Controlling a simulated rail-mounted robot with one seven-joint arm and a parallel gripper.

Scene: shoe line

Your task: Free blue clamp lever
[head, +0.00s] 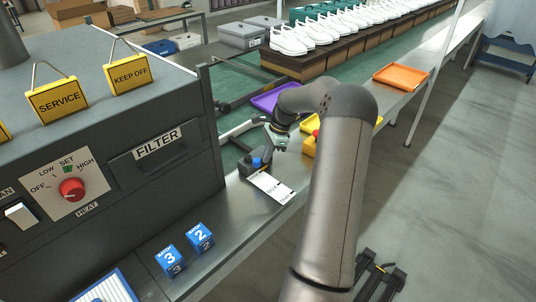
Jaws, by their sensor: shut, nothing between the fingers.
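A small dark clamp (252,171) with a blue knob-like part, its lever (257,162), sits on the grey bench top. It is at the left end of a white printed card (272,188), and the small size hides how the lever engages. My gripper (279,146) is just above and to the right of the blue part, at the end of my bent arm. It is small and partly hidden by my wrist. It is shut and holds nothing. Whether it touches the clamp cannot be told.
A purple tray (273,99) lies behind. A dark machine (110,140) rises on the left. Blue batch blocks (170,260) stand on the front bench. Bare bench lies between blocks and card.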

